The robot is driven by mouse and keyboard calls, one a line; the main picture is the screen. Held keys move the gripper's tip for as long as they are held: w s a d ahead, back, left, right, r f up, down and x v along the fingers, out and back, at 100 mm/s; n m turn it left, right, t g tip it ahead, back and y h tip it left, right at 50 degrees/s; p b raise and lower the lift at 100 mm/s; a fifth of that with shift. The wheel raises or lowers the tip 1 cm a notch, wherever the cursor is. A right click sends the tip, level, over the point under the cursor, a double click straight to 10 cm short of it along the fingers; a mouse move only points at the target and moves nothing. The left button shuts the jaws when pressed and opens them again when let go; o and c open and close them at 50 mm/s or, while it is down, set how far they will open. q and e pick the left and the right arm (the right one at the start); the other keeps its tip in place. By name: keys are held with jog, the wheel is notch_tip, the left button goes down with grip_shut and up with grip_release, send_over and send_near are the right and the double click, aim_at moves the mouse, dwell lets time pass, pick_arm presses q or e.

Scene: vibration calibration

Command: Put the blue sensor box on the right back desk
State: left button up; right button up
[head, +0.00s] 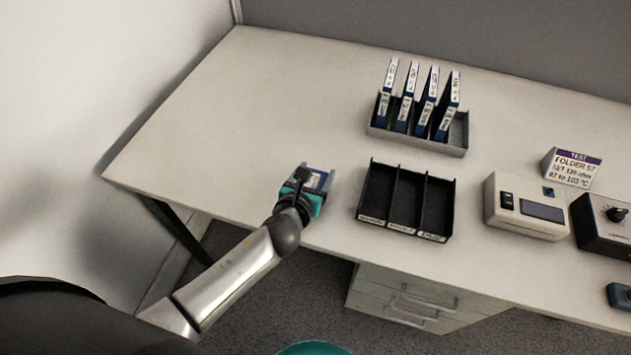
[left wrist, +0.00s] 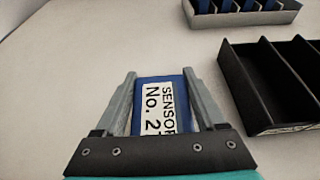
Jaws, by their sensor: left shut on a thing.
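The blue sensor box (left wrist: 158,105) has a white label reading "SENSOR No. 2", partly cut off. It sits between the two fingers of my left gripper (left wrist: 165,95), which is shut on it. In the head view the left gripper (head: 312,181) is over the front edge of the desk (head: 215,125), left of the black divided tray. The box (head: 318,178) shows only partly there, mostly covered by the gripper. Whether it touches the desk top I cannot tell. My right gripper is not in view.
A black three-compartment tray (head: 373,192), empty, stands right of the gripper. Behind it a grey rack (head: 455,150) holds several blue boxes upright, with its right slot empty. A beige device (head: 527,206), a sign (head: 573,168) and a dark knob box (head: 606,223) stand further right. The desk's left is clear.

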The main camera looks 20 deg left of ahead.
pick_arm(q)
jog(key=shift+f+b, duration=0.35)
jog(key=shift+f, duration=0.65)
jog(key=shift+f, duration=0.1)
jog(key=o, duration=1.1)
jog(key=shift+f, duration=0.1)
jog(key=shift+c, duration=0.2)
jog(key=o, duration=0.4)
jog(key=shift+r, duration=0.25)
jog(key=p+v, duration=0.2)
jog(key=v, duration=0.8)
jog(key=shift+s+p, duration=0.3)
jog(key=shift+s, duration=0.05)
jog(key=shift+s+r, duration=0.3)
jog(key=shift+s, duration=0.3)
